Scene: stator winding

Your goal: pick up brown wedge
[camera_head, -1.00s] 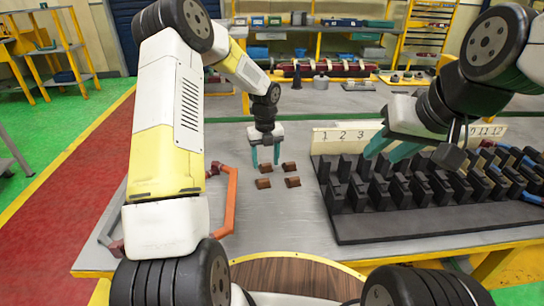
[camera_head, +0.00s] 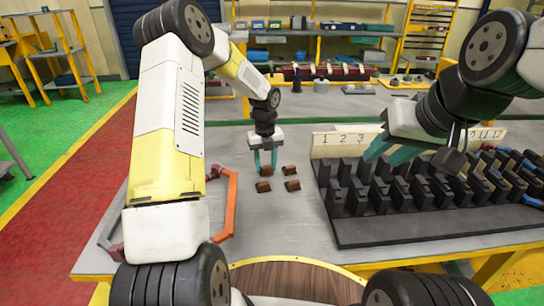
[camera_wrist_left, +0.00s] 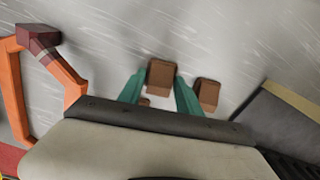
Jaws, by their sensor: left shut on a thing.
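Several brown wedges lie in a small group on the grey table. My left gripper (camera_head: 265,166) points down at the back left of the group, shut on one brown wedge (camera_wrist_left: 162,75), which sits between its teal fingertips. Another brown wedge (camera_head: 289,170) lies just right of it; two more, one front left (camera_head: 263,187) and one front right (camera_head: 292,185), lie nearer. The left wrist view also shows a wedge (camera_wrist_left: 207,95) beside the right finger. My right gripper (camera_head: 383,155) hangs above the black rack with its teal fingers apart and nothing seen between them.
A black rack (camera_head: 380,236) with rows of black blocks and a numbered strip (camera_head: 340,142) stands to the right. An orange frame (camera_head: 231,205) lies left of the wedges. A shelf (camera_head: 300,88) of parts stands behind. Bare table lies in front of the wedges.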

